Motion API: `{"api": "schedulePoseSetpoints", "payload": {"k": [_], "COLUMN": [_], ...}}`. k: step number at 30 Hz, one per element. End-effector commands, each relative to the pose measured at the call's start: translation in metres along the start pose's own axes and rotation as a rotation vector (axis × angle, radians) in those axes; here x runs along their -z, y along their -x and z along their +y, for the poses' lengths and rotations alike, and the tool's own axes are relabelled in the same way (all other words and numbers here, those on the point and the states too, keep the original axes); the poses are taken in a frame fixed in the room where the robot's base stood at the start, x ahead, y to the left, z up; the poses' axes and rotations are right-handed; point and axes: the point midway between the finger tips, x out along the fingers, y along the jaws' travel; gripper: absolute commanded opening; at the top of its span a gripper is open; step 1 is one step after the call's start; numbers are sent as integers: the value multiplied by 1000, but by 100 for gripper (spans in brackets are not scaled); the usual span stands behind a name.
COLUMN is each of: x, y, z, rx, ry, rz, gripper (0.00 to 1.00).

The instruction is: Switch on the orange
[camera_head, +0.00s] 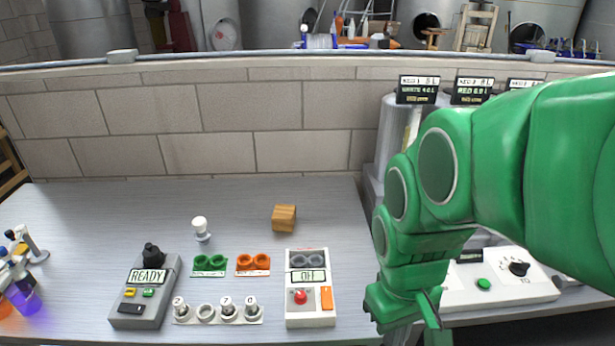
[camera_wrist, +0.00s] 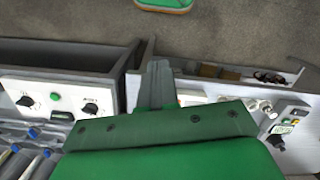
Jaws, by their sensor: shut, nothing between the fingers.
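A white device (camera_head: 310,317) stands on the bench, with a display that reads OFF (camera_head: 308,276). It has a red knob (camera_head: 300,297), an orange rocker switch (camera_head: 326,298) at its right and two grey rings on top. An orange pair of rings (camera_head: 253,262) lies on a small plate left of it. My gripper (camera_head: 432,318) is to the right of the white device, apart from it and partly hidden by my green arm. In the wrist view its fingers (camera_wrist: 158,82) are together and empty.
A grey box reading READY (camera_head: 146,290), a green pair of rings (camera_head: 209,263), numbered knobs (camera_head: 216,312), a white knob (camera_head: 201,228) and a wooden block (camera_head: 284,217) share the bench. A white panel with a green button (camera_head: 484,284) is at right.

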Motion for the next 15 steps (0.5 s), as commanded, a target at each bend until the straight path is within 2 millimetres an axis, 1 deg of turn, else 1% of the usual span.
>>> {"api": "schedulePoseSetpoints", "payload": {"k": [1, 11, 15], "x": [13, 90, 125], "y": [0, -2, -3], "z": [1, 6, 6], "rx": [-5, -61, -91], "ry": [65, 505, 689], "rz": [8, 77, 106], "gripper": [0, 0, 0]}}
